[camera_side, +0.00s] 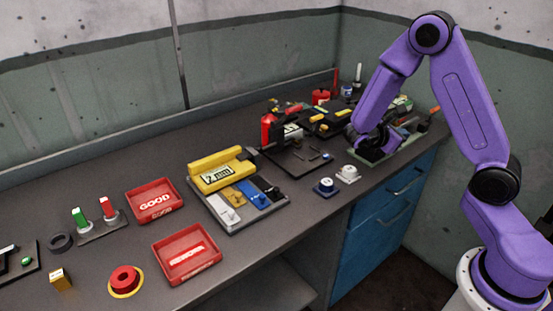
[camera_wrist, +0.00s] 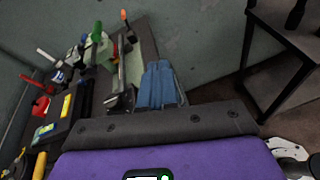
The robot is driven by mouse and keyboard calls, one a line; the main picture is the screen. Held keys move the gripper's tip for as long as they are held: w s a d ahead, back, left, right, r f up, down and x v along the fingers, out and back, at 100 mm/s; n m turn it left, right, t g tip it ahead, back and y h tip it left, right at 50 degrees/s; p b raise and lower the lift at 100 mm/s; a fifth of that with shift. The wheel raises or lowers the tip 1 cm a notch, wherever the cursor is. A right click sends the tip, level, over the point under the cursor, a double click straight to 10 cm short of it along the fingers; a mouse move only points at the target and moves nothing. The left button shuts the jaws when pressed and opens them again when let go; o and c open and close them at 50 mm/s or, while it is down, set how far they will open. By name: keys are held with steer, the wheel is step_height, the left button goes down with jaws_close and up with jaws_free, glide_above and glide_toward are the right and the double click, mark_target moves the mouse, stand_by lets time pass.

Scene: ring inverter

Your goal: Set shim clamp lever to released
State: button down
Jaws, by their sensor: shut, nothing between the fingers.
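My gripper (camera_side: 372,153) is low over the right end of the bench, at a green-based fixture (camera_side: 402,152). It is shut, with nothing held. My purple arm and dark gripper cover part of the fixture in the side view. In the wrist view a grey fixture with a metal bar (camera_wrist: 122,70) lies just beyond my dark gripper body. An orange-tipped handle (camera_wrist: 124,17) stands at its far end and also shows in the side view (camera_side: 435,109). I cannot tell for sure which part is the shim clamp lever, or its setting.
A dark tray with a red device (camera_side: 268,128) lies left of my gripper. A yellow gauge block (camera_side: 222,168) and red trays (camera_side: 155,218) are farther left. The wall is behind.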

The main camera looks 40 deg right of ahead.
steer(key=w+a+r+n+t, duration=0.3)
steer(key=w+a+n+t, duration=0.1)
steer(key=w+n+t, duration=0.4)
steer(key=w+a+r+n+t+y, duration=0.1)
steer(key=w+a+n+t+y, duration=0.2)
steer(key=a+n+t+y, duration=0.55)
steer(key=w+a+r+n+t+y, duration=0.1)
steer(key=w+a+n+t+y, duration=0.35)
steer(key=a, duration=0.75)
steer(key=g+y, duration=0.1)
steer(key=y, duration=0.1)
glide_toward(264, 150)
steer(key=shift+n, duration=0.3)
steer(key=s, duration=0.1)
steer(key=s+d+f, duration=0.2)
steer(key=shift+s, duration=0.1)
steer(key=w, duration=1)
steer(key=shift+r, duration=0.3)
